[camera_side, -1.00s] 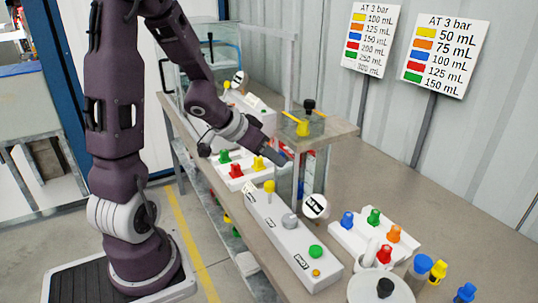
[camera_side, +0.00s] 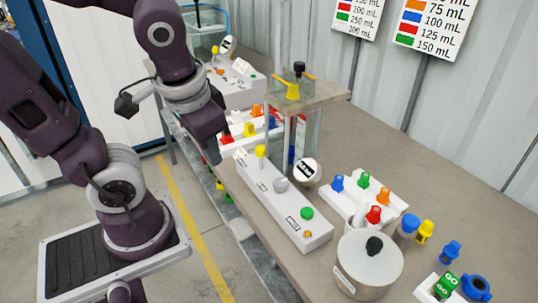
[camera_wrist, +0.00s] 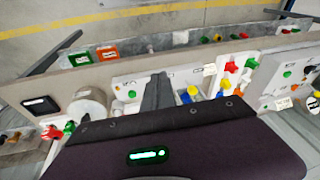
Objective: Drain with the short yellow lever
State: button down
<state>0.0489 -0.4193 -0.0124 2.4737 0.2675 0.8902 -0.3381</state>
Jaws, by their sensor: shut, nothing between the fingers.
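A short yellow lever (camera_side: 261,151) stands at the far end of the long white console (camera_side: 283,212). Another yellow lever (camera_side: 293,91) with longer yellow arms and a black knob sits on the raised stand. I cannot tell from the pictures which one the task means. My gripper (camera_side: 213,153) points down, shut and empty, left of the console's yellow lever and apart from it. Its fingers also show in the wrist view (camera_wrist: 158,92). Right beside them there is a yellow part (camera_wrist: 185,97), close to a blue one; which lever it belongs to is unclear.
A white block with coloured valves (camera_side: 249,127) lies behind my gripper. The raised stand (camera_side: 320,92) rises behind the console. Bare bench top (camera_side: 440,185) lies to the right.

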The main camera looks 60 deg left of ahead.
aim_at(262, 157)
jog(key=s+a+f+g+y, duration=0.2)
jog(key=a+f+g+y, duration=0.4)
jog(key=y, duration=0.4)
jog(key=w+d+f+m+t, duration=0.2)
jog(key=w+f+m+t, duration=0.95)
jog(key=t, duration=0.55)
jog(key=shift+n+y, duration=0.3)
jog(key=shift+n, duration=0.35)
jog(key=x, duration=0.3)
jog(key=r+x, duration=0.1)
jog(key=x, duration=0.3)
jog(key=d+x, duration=0.1)
jog(key=x, duration=0.3)
jog(key=shift+w+r, duration=0.35)
jog(key=shift+w, duration=0.1)
